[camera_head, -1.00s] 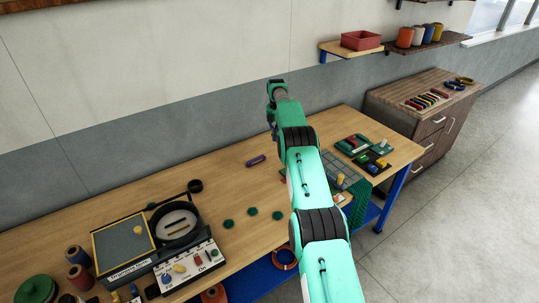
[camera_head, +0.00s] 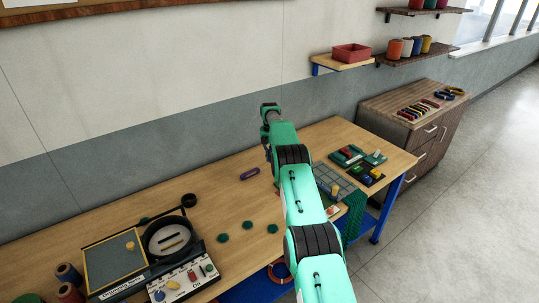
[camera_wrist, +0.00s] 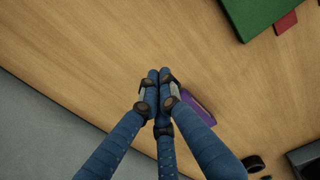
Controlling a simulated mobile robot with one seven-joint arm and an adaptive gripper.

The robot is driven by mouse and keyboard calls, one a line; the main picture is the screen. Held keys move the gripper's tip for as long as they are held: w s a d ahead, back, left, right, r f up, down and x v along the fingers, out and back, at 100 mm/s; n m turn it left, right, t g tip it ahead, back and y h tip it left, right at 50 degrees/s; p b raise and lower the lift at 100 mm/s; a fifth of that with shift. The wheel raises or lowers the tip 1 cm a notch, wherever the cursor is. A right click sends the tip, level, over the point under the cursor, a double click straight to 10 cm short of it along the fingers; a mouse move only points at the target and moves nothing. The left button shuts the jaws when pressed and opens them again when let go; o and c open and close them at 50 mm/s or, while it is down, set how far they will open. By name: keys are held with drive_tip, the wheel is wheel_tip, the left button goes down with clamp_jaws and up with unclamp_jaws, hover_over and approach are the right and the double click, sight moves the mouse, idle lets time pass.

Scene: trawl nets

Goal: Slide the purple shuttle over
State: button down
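The purple shuttle (camera_head: 249,174) lies on the wooden workbench (camera_head: 206,203), near its wall side and left of my arm in the head view. In the wrist view the shuttle (camera_wrist: 200,107) shows just right of my fingers, partly hidden behind the right one. My gripper (camera_wrist: 160,82) has blue fingers with their tips drawn together, and nothing shows between them. I cannot tell whether a finger touches the shuttle.
Several green discs (camera_head: 247,225) lie in front of the shuttle. A round black dish (camera_head: 171,236) and a framed panel (camera_head: 115,261) stand at the left. A grey grid board (camera_head: 333,180) and small trays (camera_head: 358,155) are at the right. Bare bench surrounds the shuttle.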

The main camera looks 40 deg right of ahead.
sight(232, 185)
wheel_tip(232, 185, down, 5)
drive_tip(key=shift+r, duration=0.1)
drive_tip(key=shift+a+r, duration=0.15)
drive_tip(key=shift+a, duration=1.85)
drive_tip(key=shift+a, duration=0.15)
drive_tip(key=shift+a, duration=0.6)
drive_tip(key=a, duration=1.9)
drive_tip(key=shift+d, duration=0.1)
